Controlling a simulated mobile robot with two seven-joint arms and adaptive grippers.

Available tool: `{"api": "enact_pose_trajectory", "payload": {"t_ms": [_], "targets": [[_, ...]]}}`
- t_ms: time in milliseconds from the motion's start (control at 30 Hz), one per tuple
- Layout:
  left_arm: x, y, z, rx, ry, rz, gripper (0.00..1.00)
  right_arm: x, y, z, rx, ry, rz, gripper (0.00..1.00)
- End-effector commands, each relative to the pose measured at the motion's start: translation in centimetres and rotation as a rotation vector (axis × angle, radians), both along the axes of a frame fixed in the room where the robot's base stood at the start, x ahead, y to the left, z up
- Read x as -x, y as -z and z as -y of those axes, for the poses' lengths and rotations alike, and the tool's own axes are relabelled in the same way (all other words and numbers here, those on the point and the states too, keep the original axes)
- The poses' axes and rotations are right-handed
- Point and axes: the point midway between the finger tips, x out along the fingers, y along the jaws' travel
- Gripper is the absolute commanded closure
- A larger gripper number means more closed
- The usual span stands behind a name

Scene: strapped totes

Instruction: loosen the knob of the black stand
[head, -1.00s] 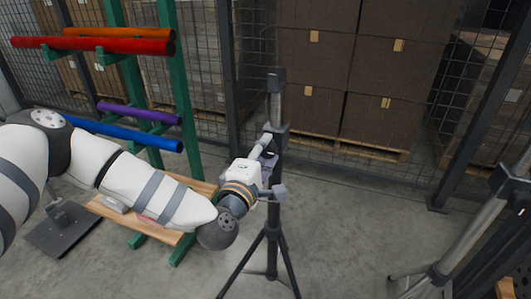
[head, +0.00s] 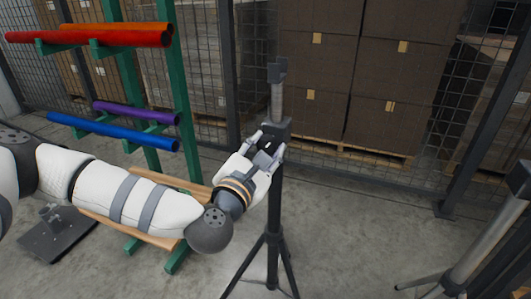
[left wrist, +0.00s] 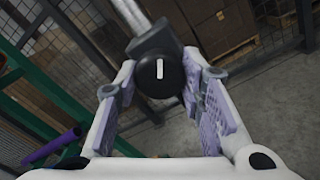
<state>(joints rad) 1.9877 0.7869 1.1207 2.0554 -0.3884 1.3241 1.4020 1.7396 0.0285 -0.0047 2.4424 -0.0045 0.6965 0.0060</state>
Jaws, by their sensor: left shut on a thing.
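The black stand (head: 275,205) stands upright on its tripod legs, right of centre in the head view. A silver inner tube (head: 277,100) rises from its collar to a dark head. In the left wrist view the stand's round black knob (left wrist: 160,74) faces the camera, with a white mark pointing roughly up and down. My left gripper (head: 270,146) is at the collar; its two purple-padded fingers (left wrist: 160,98) lie on either side of the knob and are shut on it. In the head view the gripper mostly hides the knob. My right gripper is not in view.
A green rack with orange (head: 90,36), purple (head: 138,112) and blue (head: 115,131) tubes stands at the left. Another stand (head: 480,240) is at the right edge. Brown cartons on pallets (head: 350,155) are behind a mesh fence. The floor between the stands is clear.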

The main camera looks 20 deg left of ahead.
Motion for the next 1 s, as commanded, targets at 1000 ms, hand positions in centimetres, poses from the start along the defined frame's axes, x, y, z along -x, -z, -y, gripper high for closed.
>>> {"api": "enact_pose_trajectory", "payload": {"t_ms": [1000], "targets": [[0.0, 0.0, 0.1, 0.278, 0.001, -0.009, 0.92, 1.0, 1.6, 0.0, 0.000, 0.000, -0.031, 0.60]]}}
